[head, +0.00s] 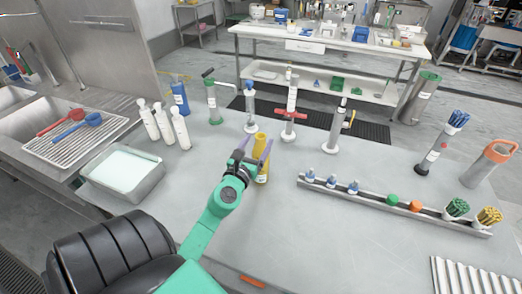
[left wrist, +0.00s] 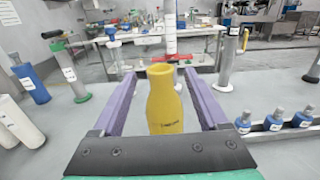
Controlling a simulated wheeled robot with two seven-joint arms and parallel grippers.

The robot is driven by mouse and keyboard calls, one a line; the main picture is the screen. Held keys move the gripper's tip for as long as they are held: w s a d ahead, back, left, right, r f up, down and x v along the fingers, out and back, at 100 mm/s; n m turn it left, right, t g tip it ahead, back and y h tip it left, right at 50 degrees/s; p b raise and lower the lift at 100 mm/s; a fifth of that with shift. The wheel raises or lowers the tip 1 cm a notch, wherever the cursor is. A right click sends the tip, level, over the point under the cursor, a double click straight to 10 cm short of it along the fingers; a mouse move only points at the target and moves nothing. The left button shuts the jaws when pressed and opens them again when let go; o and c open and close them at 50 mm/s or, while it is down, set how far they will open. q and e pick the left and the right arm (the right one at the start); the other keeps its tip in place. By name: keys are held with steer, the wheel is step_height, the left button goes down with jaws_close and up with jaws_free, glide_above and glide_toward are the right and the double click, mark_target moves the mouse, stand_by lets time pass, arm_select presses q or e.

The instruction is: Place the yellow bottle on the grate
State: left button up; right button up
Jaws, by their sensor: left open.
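In the left wrist view the bottle (left wrist: 165,105) stands between the fingers (left wrist: 168,85), with a gap showing on both sides. A ribbed metal grate (head: 472,277) lies at the lower right of the head view. A slatted rack (head: 75,150) with a red and a blue scoop lies by the sink at the left. My right gripper is not in view.
A metal tray (head: 122,175) and white bottles (head: 165,122) stand left of the yellow bottle. A long rail (head: 390,205) with small bottles and balls lies to the right. Hand grinders (head: 335,127) stand behind. The table between bottle and rail is clear.

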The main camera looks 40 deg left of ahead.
mark_target(262, 135)
arm_select(q)
steer(key=x, duration=0.5)
steer(key=shift+w+p, duration=0.1)
steer(key=shift+p, duration=0.2)
steer(key=shift+w+a+f, duration=0.1)
steer(key=shift+w+a, duration=0.1)
steer(key=shift+w, duration=0.2)
steer(key=shift+s, duration=0.1)
steer(key=c, duration=0.5)
steer(key=shift+d, duration=0.1)
jaws_close()
